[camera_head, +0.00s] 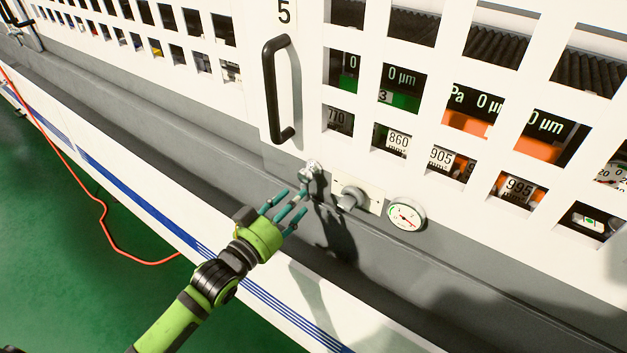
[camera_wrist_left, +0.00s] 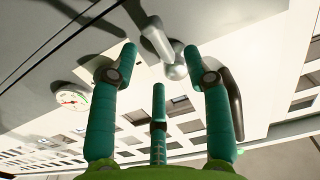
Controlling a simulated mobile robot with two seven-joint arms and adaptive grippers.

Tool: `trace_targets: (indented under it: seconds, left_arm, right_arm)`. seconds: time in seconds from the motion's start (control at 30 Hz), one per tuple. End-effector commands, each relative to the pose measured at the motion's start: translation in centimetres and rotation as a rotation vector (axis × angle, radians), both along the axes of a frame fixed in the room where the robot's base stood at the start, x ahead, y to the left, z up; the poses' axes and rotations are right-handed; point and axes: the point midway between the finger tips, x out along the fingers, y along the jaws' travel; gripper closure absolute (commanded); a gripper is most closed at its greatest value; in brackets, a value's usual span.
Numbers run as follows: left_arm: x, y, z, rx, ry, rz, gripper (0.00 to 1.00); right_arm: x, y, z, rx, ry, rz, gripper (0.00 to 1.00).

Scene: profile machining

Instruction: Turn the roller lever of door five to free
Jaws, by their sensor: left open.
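My left gripper (camera_head: 289,204) has its green fingers spread open just below and left of a small silver lever (camera_head: 313,170), under the door marked 5. In the left wrist view the lever, a silver arm with a rounded end (camera_wrist_left: 158,42), stands ahead between the two outer fingertips. A gap seems to remain, but I cannot tell whether any finger touches it. The lever's lower part is partly behind the fingers in the head view, and its marked positions are not readable. My right gripper is out of view.
A black door handle (camera_head: 271,90) hangs above the lever. A grey knob on a plate (camera_head: 350,197) and a round gauge (camera_head: 406,214) sit to its right. The grey ledge (camera_head: 180,185) runs below. An orange cable (camera_head: 104,215) lies on the green floor.

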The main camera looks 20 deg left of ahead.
Motion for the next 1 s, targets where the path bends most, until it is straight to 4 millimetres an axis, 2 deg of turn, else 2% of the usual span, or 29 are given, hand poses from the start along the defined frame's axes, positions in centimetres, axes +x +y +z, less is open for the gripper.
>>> trace_targets:
  seconds: [0.2,0.3,0.57,0.7,0.77,0.8,0.83,1.0]
  left_arm:
    - [3.3,-1.2,0.3,-0.001,-0.002,0.000,0.51]
    - [4.3,-1.6,0.2,0.000,-0.001,0.000,0.51]
    - [5.1,-1.9,0.0,0.001,0.000,0.000,0.51]
    - [5.1,-1.9,0.0,0.001,0.000,0.000,0.51]
    - [5.1,-1.9,0.0,0.001,0.000,0.000,0.75]
    - [5.1,-1.9,0.0,0.001,0.000,0.000,0.91]
    - [5.1,-1.9,0.0,0.001,0.000,0.000,1.00]
    - [5.1,-1.9,0.0,0.001,0.000,0.000,1.00]
  right_arm:
    - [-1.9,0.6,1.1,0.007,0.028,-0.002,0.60]
    - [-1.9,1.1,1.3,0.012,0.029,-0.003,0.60]
    - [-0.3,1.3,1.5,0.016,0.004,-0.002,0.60]
    - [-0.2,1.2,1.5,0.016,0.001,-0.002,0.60]
    - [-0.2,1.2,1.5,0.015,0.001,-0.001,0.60]
    - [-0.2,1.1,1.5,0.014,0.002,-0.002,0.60]
    - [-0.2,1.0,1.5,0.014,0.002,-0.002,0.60]
    - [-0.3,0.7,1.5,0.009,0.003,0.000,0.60]
